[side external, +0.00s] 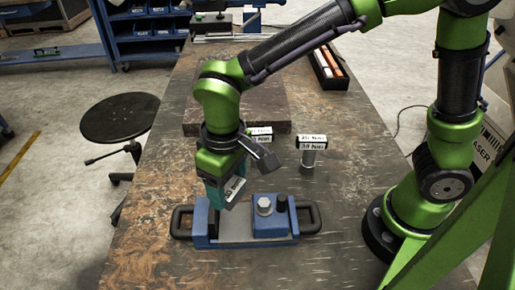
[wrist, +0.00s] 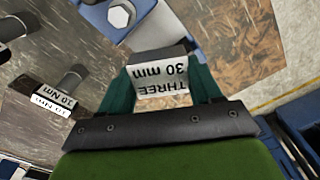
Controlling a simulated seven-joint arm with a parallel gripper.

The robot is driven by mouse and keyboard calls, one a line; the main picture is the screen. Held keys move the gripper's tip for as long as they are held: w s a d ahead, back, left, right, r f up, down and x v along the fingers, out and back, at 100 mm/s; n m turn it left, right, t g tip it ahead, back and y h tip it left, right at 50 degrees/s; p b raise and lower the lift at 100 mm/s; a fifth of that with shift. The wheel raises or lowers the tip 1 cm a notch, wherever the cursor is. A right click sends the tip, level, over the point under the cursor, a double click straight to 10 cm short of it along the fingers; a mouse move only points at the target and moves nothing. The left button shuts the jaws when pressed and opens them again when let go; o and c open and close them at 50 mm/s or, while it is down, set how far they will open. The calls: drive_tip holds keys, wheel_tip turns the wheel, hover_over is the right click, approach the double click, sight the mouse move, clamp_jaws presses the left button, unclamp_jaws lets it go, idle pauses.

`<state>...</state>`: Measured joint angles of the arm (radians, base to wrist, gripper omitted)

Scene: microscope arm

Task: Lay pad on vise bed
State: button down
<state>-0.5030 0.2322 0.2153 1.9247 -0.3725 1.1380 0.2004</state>
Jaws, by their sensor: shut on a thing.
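My gripper (side external: 222,198) points down over the left part of the blue vise (side external: 271,229). Its teal fingers are shut on a grey pad (wrist: 162,60) with a white face reading "THREE 30 mm" in the wrist view. The pad's white label (side external: 235,188) also shows in the side view. The vise has a black handle at each end and a bare grey bed (side external: 236,232) between its blue jaws. The pad appears to be above the bed; the fingers hide part of it, and I cannot tell whether they touch. A hex bolt head (wrist: 122,13) shows at the top of the wrist view.
A tool with a white label (side external: 312,142) stands upright behind the vise, with another label (side external: 261,133) beside my wrist. A dark slab (side external: 270,102) lies farther back. A black tray (side external: 329,70) holds orange and white items. The table front is clear.

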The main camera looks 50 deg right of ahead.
sight(236, 221)
drive_tip(key=n, duration=0.3)
drive_tip(key=shift+w+d+r, duration=0.1)
drive_tip(key=shift+d+r, duration=0.1)
drive_tip(key=shift+d, duration=0.15)
drive_tip(key=n, duration=0.2)
drive_tip(key=shift+n, duration=0.4)
drive_tip(key=shift+f, duration=0.45)
wheel_tip(236, 221, down, 9)
drive_tip(key=shift+f, duration=0.1)
drive_tip(key=shift+f, duration=0.1)
drive_tip(key=shift+c, duration=1)
unclamp_jaws()
drive_tip(key=shift+f, duration=0.1)
